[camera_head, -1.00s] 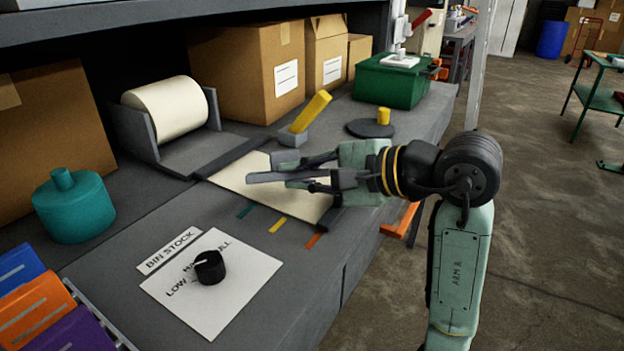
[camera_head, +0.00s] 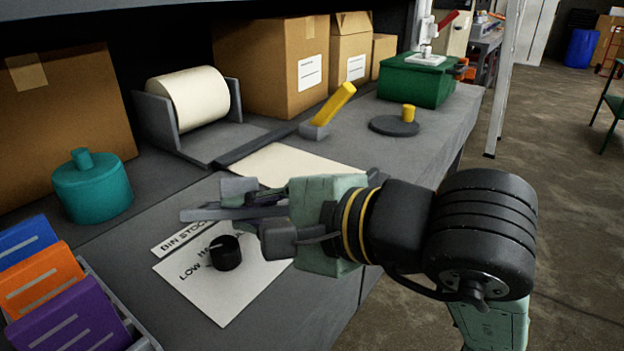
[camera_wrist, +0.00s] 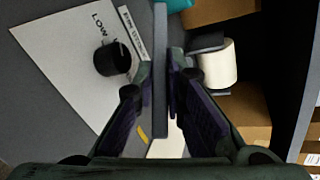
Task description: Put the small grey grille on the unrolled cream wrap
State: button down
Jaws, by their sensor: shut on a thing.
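My gripper (camera_head: 256,212) is shut on the small grey grille (camera_head: 198,214), a thin flat plate seen nearly edge-on. In the wrist view, the grille (camera_wrist: 160,72) stands as a narrow grey strip between the two fingers (camera_wrist: 160,95). It is in the air near the bin stock card. The unrolled cream wrap (camera_head: 283,163) lies flat on the bench behind my gripper, which hides its near part. The wrap's roll (camera_head: 194,97) sits in a grey holder at the back. The wrap is partly visible low in the wrist view (camera_wrist: 166,148).
A white card (camera_head: 236,295) with a black knob (camera_head: 225,252) lies in front. A teal container (camera_head: 92,187) stands left, a bin of coloured folders (camera_head: 60,290) at front left. A yellow-handled tool (camera_head: 336,103), grey disc (camera_head: 394,126) and green box (camera_head: 417,82) stand beyond the wrap.

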jog(key=w+d+p, duration=0.1)
jog(key=w+d, duration=0.2)
jog(key=w, duration=0.1)
jog(key=w+d+p, duration=0.1)
jog(key=w+d, duration=0.2)
jog(key=w, duration=0.2)
jog(key=w+d+p, duration=0.2)
jog(key=w+d, duration=0.1)
jog(key=w, duration=0.2)
jog(key=shift+d+r, duration=0.1)
jog(key=shift+d, duration=0.05)
jog(key=shift+w+d+p, duration=0.35)
jog(key=shift+w+p, duration=0.05)
jog(key=shift+w, duration=0.1)
notch_tip(320, 180, down, 3)
jog(key=shift+f, duration=0.15)
jog(key=shift+f+b, duration=0.25)
jog(key=shift+b, duration=0.05)
jog(key=c, duration=1.7)
grip_release()
jog(key=shift+r, duration=0.1)
jog(key=shift+o, duration=0.2)
jog(key=shift+r+p, duration=0.2)
jog(key=shift+p, duration=0.9)
